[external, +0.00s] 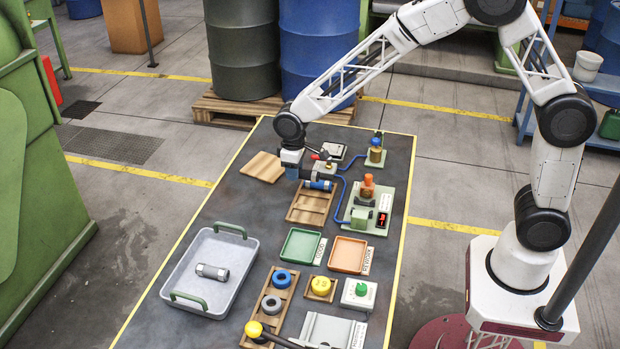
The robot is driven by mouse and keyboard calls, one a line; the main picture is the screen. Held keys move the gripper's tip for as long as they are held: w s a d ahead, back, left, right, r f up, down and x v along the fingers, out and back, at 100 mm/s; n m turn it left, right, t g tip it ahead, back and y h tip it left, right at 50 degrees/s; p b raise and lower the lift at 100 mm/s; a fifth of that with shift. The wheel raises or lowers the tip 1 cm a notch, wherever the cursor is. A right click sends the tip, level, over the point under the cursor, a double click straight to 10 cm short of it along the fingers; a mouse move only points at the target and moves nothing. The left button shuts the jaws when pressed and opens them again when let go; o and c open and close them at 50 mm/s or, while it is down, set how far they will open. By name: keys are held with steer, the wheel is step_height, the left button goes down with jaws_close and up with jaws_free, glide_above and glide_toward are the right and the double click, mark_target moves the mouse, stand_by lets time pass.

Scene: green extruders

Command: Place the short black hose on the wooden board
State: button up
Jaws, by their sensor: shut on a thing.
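My gripper (306,176) is low over the table, at the back end of a slatted wooden tray (311,207). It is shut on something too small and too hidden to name. A blue cylinder with pale ends (319,185) lies right by the fingers; I cannot tell whether they touch it. A flat square wooden board (262,167) lies bare to the left of my gripper. I cannot make out the short black hose clearly; it may be hidden at my gripper.
A valve fitting with a blue hose (340,201) stands close on the right, leading to a green-based device (370,205). A grey tray (210,272) holds a metal nut-like part. Green (300,246) and orange (349,255) trays sit in front. Drums stand behind the table.

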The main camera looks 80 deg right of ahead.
steer(key=d, duration=0.3)
steer(key=w+d+f, duration=0.1)
steer(key=d, duration=0.3)
steer(key=w+d+f, duration=0.1)
steer(key=d, duration=0.2)
steer(key=shift+d+f, duration=0.25)
steer(key=shift+w, duration=0.1)
glide_above(257, 164)
steer(key=shift+f, duration=0.75)
steer(key=shift+f, duration=1.75)
steer(key=shift+f, duration=0.15)
steer(key=o, duration=0.9)
steer(key=shift+o, duration=0.2)
